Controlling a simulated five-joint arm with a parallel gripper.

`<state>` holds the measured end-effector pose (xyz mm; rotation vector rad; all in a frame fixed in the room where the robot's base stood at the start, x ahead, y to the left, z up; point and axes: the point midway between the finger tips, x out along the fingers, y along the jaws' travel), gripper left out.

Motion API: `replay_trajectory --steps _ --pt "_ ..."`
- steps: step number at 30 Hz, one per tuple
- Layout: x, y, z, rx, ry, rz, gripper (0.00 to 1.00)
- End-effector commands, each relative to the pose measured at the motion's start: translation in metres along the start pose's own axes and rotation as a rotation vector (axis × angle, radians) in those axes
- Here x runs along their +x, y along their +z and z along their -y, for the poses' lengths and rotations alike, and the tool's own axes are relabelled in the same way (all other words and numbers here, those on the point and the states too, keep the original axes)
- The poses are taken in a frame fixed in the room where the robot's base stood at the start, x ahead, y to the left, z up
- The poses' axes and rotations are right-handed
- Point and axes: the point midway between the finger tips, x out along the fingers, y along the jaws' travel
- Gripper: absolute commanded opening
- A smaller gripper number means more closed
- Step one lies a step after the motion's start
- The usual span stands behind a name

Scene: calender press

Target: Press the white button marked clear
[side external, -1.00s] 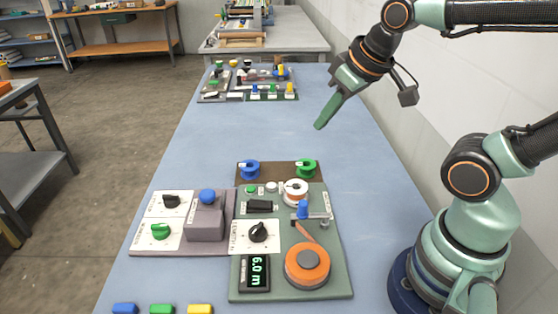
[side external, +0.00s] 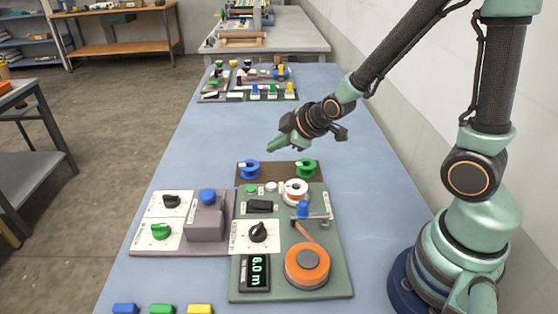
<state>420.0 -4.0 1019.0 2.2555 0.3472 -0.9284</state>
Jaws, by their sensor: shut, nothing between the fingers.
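A small white round button (side external: 271,187) sits on the upper part of the green panel (side external: 338,270), between a green button (side external: 251,188) and a white spool. Any marking on it is too small to read. My gripper (side external: 270,149) is shut and empty. In the picture it is above the panel's back edge, near the blue and green spools, pointing left and slightly down. It is apart from the white button.
A blue spool (side external: 249,169) and a green spool (side external: 306,168) stand behind the panel. An orange reel (side external: 307,265), a black knob (side external: 258,231) and a display (side external: 255,272) are on it. A grey panel (side external: 181,249) adjoins at left.

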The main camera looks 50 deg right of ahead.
Motion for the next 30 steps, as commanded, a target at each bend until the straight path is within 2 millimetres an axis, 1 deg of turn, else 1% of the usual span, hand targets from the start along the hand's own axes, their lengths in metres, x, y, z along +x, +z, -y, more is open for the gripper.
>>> replay_trajectory --steps 3,13,17,30 --pt "0.003 0.001 0.001 -0.013 0.004 -0.004 0.00" --pt "0.003 0.001 0.001 -0.013 0.005 -0.005 0.00" --pt "0.007 0.004 0.004 -0.012 0.003 -0.003 0.00" --pt "0.045 0.034 0.031 -0.012 0.001 0.000 0.00"
